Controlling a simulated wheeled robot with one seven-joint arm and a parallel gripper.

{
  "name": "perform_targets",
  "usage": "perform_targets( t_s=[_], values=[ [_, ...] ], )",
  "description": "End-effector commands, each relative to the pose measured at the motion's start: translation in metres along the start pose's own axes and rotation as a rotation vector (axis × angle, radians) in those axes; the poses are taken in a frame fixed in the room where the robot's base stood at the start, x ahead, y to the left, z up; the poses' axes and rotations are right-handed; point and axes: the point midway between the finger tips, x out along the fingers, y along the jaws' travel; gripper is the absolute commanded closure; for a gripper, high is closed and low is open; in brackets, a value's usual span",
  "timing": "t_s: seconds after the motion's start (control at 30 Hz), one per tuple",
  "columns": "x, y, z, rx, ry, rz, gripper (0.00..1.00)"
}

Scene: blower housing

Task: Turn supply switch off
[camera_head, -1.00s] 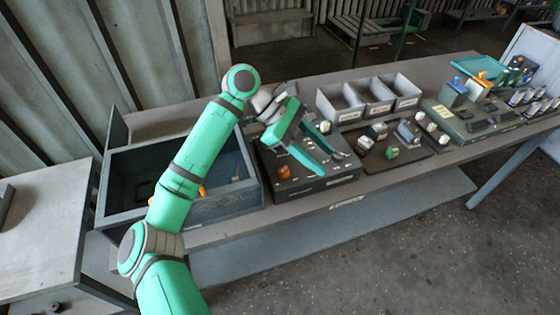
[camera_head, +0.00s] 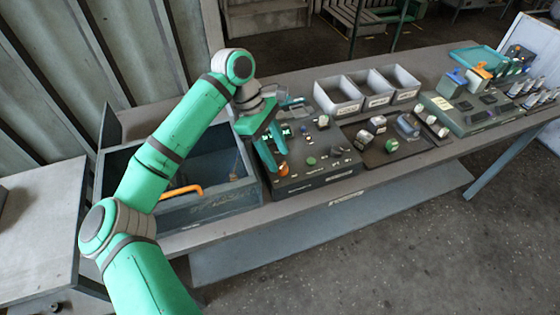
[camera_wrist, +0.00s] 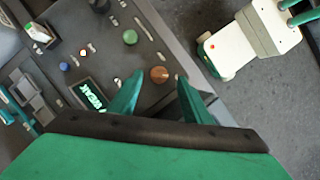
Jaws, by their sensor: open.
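The control panel (camera_head: 320,183) is a dark box on the bench with several knobs, buttons and a lit display (camera_wrist: 90,96). An orange-brown round knob (camera_head: 283,169) sits near its front left corner. In the wrist view the knob (camera_wrist: 160,75) appears between the two green fingertips. My gripper (camera_head: 279,161) is open and points down over that part of the panel; contact with the knob cannot be told. A green button (camera_wrist: 130,37) is beside the knob. No label reading "supply" is legible, so I cannot tell which control is the supply switch.
An open grey bin (camera_head: 222,204) with an orange handle (camera_head: 181,191) stands left of the panel. White trays (camera_head: 339,104) are behind. A dark board with small parts (camera_head: 385,158) lies to the right. Clear floor (camera_head: 420,255) is in front of the bench.

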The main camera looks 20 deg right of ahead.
Motion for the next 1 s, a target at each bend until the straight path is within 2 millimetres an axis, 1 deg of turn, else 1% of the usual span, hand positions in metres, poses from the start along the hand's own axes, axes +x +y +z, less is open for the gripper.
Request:
perform_targets(
  t_s=[0.03, 0.1, 0.23, 0.4, 0.63, 0.67, 0.7, 0.77, 0.8, 1.0],
  values=[
    [0.008, -0.001, 0.0, 0.0, -0.002, 0.0, 0.56],
    [0.017, -0.001, -0.001, -0.001, -0.002, 0.0, 0.56],
    [0.029, -0.001, -0.001, -0.001, -0.001, 0.001, 0.56],
    [0.035, -0.001, -0.001, -0.001, -0.001, 0.001, 0.56],
    [0.035, -0.001, -0.001, -0.001, -0.001, 0.001, 0.56],
    [0.035, -0.001, -0.001, -0.001, -0.001, 0.001, 0.63],
    [0.035, -0.001, -0.001, -0.001, -0.001, 0.001, 0.73],
    [0.035, -0.001, -0.001, -0.001, -0.001, 0.001, 0.87],
    [0.035, -0.001, -0.001, -0.001, -0.001, 0.001, 0.97],
    [0.035, -0.001, -0.001, -0.006, 0.0, 0.003, 0.97]
  ],
)
